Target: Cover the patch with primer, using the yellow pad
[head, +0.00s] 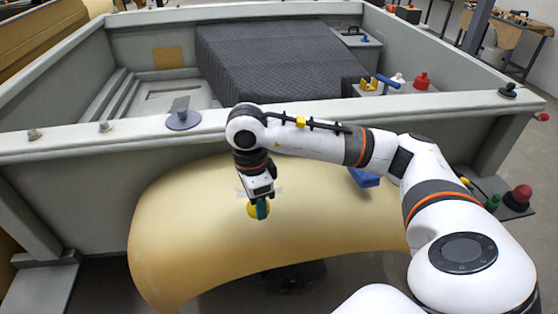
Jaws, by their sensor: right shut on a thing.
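My right gripper (260,198) is in the middle of the head view, over the upper part of a curved tan shell (190,225). It is shut on the yellow pad (252,211), which shows a dark green part on its right side. The pad is at or just above the shell; I cannot tell if it touches. A small pale grey area (279,189), perhaps the patch, shows at the sides of the gripper, which hides most of it. My left gripper is not in view.
A blue object (364,177) is behind my right forearm, at the shell's back edge. A large grey frame (60,145) with a dark ribbed block (275,60) stands behind. Red (518,196) and green (492,202) items sit on a side shelf at right. The shell's left side is clear.

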